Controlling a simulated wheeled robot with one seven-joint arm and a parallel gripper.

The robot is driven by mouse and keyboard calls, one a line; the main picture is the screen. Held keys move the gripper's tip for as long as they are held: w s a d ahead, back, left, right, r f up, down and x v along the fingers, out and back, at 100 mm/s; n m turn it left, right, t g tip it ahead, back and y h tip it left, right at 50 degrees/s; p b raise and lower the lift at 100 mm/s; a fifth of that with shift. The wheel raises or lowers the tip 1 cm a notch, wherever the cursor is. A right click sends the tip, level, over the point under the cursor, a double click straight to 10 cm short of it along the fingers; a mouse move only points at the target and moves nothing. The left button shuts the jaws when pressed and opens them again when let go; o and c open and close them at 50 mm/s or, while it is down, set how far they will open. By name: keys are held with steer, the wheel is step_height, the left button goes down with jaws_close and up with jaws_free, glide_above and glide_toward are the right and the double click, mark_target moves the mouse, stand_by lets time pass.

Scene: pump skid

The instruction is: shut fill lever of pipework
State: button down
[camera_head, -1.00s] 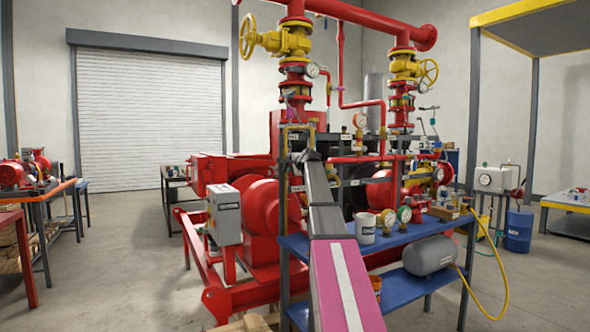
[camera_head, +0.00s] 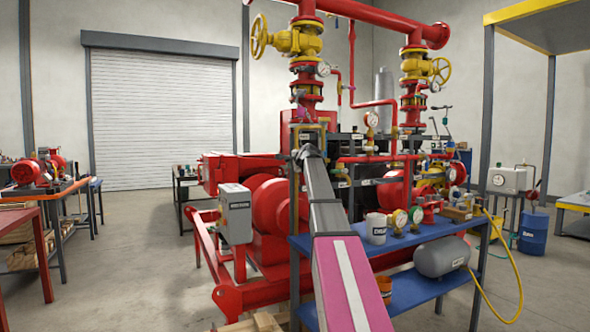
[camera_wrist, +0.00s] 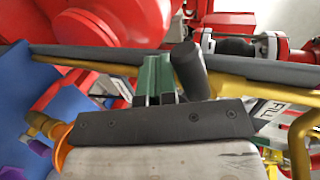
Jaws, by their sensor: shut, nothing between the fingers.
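My gripper (camera_wrist: 155,84) shows in the wrist view as two green fingers close together above a dark bar. It looks shut with nothing between the fingers. A dark cylinder (camera_wrist: 189,70) stands right beside the fingers; I cannot tell whether it is a lever grip. A FILL label (camera_wrist: 267,116) sits right of the dark bar, next to yellow pipework (camera_wrist: 299,135). In the head view my gripper (camera_head: 309,152) is at the end of my outstretched arm, by the yellow pipe (camera_head: 297,132) on the skid's rack. I cannot clearly make out the fill lever or its position.
Red pumps and pipes (camera_head: 270,205) crowd around my arm. A grey box (camera_head: 234,213) stands left of my arm. Open floor lies at the left.

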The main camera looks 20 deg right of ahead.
steer(key=shift+s+a+r, duration=0.1)
steer(key=shift+a+r, duration=0.45)
steer(key=shift+r, duration=0.25)
steer(key=shift+f, duration=0.15)
steer(key=v, duration=0.8)
steer(key=shift+s+d+f, duration=0.15)
steer(key=shift+s+f, duration=0.15)
steer(key=shift+s, duration=0.15)
steer(key=shift+f, duration=0.1)
